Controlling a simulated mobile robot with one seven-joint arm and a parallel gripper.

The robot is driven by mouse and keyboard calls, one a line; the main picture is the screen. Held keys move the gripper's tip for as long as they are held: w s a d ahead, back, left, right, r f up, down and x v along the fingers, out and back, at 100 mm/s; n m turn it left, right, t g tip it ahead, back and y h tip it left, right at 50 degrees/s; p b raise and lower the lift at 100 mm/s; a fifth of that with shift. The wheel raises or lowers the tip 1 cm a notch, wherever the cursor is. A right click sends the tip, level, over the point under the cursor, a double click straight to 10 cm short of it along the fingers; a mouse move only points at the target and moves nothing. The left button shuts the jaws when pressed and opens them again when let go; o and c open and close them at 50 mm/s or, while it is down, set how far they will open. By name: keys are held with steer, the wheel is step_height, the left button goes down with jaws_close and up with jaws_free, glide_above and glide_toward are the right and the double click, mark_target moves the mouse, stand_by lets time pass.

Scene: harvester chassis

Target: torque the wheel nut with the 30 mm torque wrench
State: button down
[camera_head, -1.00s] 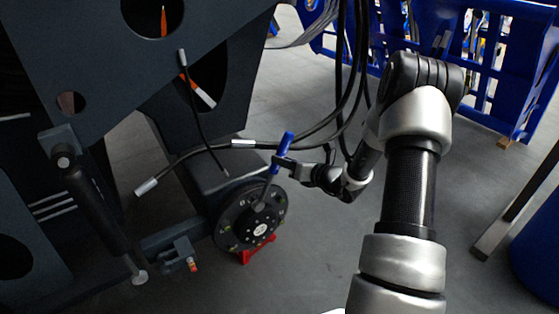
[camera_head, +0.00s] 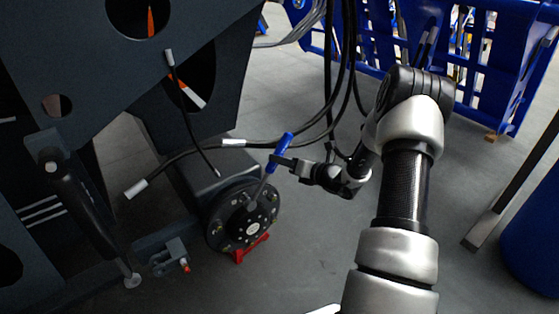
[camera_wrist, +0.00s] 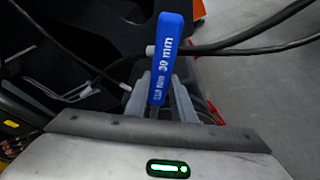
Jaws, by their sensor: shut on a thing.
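The 30 mm torque wrench has a blue handle (camera_head: 281,148) and a grey shaft that runs down to the wheel hub (camera_head: 243,214). My gripper (camera_head: 278,162) is shut on the handle just beside the hub. In the wrist view the blue wrench handle (camera_wrist: 166,62), marked "30 mm", stands between the fingers of my gripper (camera_wrist: 160,100). The wrench head meets the hub face near its upper middle. The nut under the head is hidden, so I cannot tell how it is seated. Other studs show around the dark round hub.
Black hoses (camera_head: 340,85) hang close behind my gripper, and one with a metal end (camera_head: 136,189) runs left. The dark chassis plate (camera_head: 80,60) fills the upper left. A red stand (camera_head: 251,248) is below the hub. Blue racks (camera_head: 480,75) stand behind. Floor right of the hub is clear.

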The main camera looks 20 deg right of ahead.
steer(key=shift+r, duration=0.1)
steer(key=shift+w+d+f+m+y+b, duration=0.2)
steer(key=shift+d+f+m, duration=0.1)
steer(key=shift+d+f, duration=0.2)
steer(key=shift+w+d+f+m+y+b, duration=0.1)
steer(key=shift+w+d+f+m+b, duration=0.1)
steer(key=shift+d+f+m, duration=0.25)
steer(key=shift+d, duration=0.1)
steer(key=shift+w+d+f+m+y+b, duration=0.15)
steer(key=shift+d+f+m+b, duration=0.2)
steer(key=shift+d+f, duration=0.2)
steer(key=shift+w+d+f+m+y+b, duration=0.2)
steer(key=shift+d+f+b, duration=0.1)
steer(key=shift+d+f, duration=0.15)
steer(key=shift+a, duration=0.1)
steer(key=s+a+r+n+h, duration=0.3)
steer(key=a+r+n, duration=0.3)
steer(key=a, duration=0.5)
steer(key=shift+s+a+r, duration=0.25)
steer(key=shift+s+r, duration=0.2)
steer(key=shift+r, duration=0.3)
